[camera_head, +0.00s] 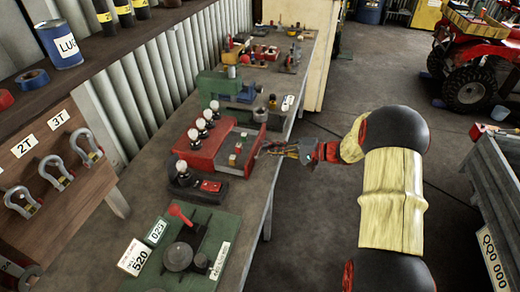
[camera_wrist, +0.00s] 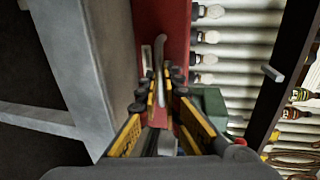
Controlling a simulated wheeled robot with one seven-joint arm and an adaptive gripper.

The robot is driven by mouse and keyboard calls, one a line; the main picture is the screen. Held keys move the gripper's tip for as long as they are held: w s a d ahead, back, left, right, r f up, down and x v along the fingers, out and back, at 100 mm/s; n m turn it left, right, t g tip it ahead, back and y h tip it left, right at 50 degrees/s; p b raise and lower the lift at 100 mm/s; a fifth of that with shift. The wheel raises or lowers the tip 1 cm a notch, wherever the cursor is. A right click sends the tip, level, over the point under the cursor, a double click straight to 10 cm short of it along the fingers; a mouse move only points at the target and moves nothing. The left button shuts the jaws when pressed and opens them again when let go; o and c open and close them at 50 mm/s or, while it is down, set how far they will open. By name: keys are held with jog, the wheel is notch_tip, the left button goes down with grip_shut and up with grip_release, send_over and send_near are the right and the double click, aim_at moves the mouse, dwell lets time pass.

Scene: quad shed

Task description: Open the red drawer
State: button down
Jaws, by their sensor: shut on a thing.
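The red drawer (camera_head: 257,143) belongs to a red box (camera_head: 203,150) with several white bulbs on top, on the workbench. It stands partly out of the box toward the bench's front edge, with small items (camera_head: 238,152) visible inside. In the wrist view the red drawer front (camera_wrist: 172,25) fills the upper middle, with a curved metal handle (camera_wrist: 158,55) on it. My gripper (camera_head: 268,150) reaches the drawer front from the right. In the wrist view my gripper (camera_wrist: 160,90) has its fingers on both sides of the handle, shut on it. The exact finger contact is partly hidden.
Floor to the right is open, up to a grey trailer (camera_head: 500,170) and a red quad (camera_head: 475,55).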

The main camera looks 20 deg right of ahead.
jog(key=shift+f, duration=0.1)
jog(key=c, duration=2)
grip_release()
jog(key=shift+o, duration=0.2)
jog(key=v, duration=1.2)
